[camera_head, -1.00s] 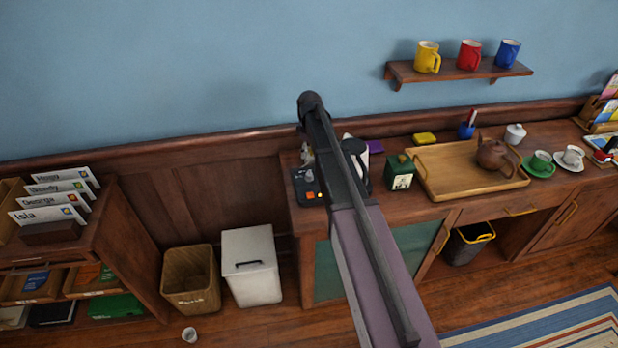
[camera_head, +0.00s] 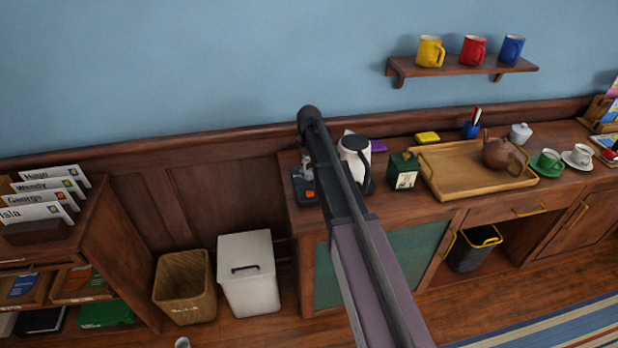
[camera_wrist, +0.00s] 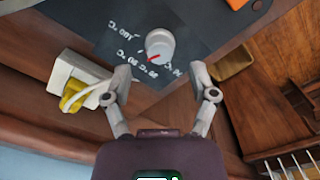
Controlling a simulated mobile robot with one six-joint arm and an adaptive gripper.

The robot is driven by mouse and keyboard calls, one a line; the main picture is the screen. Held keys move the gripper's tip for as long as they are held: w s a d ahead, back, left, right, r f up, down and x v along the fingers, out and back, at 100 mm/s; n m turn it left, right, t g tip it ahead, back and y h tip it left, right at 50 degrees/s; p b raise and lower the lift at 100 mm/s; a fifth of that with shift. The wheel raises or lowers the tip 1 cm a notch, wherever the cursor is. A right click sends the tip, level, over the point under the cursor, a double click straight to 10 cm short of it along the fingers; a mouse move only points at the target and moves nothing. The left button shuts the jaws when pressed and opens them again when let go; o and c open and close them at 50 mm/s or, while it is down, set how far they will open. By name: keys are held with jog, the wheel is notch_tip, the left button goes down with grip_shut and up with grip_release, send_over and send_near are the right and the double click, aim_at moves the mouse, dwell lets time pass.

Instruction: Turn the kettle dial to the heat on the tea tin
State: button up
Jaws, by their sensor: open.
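The kettle (camera_head: 356,152) is white with a black handle and stands on the wooden counter, partly behind my arm. A dark control plate (camera_head: 303,187) lies to its left, partly hidden by my arm. In the wrist view the pale round dial (camera_wrist: 160,43) sits on this plate, its red mark toward the lower left.
In the wrist view a white block with a yellow part (camera_wrist: 75,88) lies left of the gripper, and an orange switch (camera_wrist: 236,3) is at the top. A wooden tray (camera_head: 462,184) with a teapot (camera_head: 499,153) stands right of the tin. Bins stand on the floor at left.

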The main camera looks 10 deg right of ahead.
aim_at(309, 172)
jog(key=shift+f+b, duration=1.6)
jog(key=shift+f, duration=0.3)
grip_shut()
